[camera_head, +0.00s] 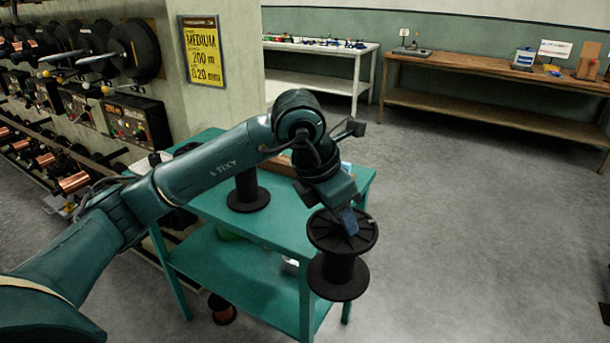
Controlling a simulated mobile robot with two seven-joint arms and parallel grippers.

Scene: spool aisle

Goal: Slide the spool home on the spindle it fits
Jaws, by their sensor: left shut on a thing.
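A black spool (338,277) with two round flanges hangs upright beyond the right front corner of the teal table. My left gripper (350,222) is shut on it at the top flange, with the blue fingers pointing down. The arm above hides part of the table. A second black spool or flanged post (248,196) stands upright on the table top, left of the held spool and partly behind my arm. I cannot tell whether it is a spindle. Copper bobbins (73,182) sit along the machine row at the left. My right gripper is not in view.
The teal table (250,235) has a lower shelf (235,272). A spool with copper (222,312) is on the floor under it. A yellow sign (203,52) hangs on the pillar. Benches (480,72) line the back wall.

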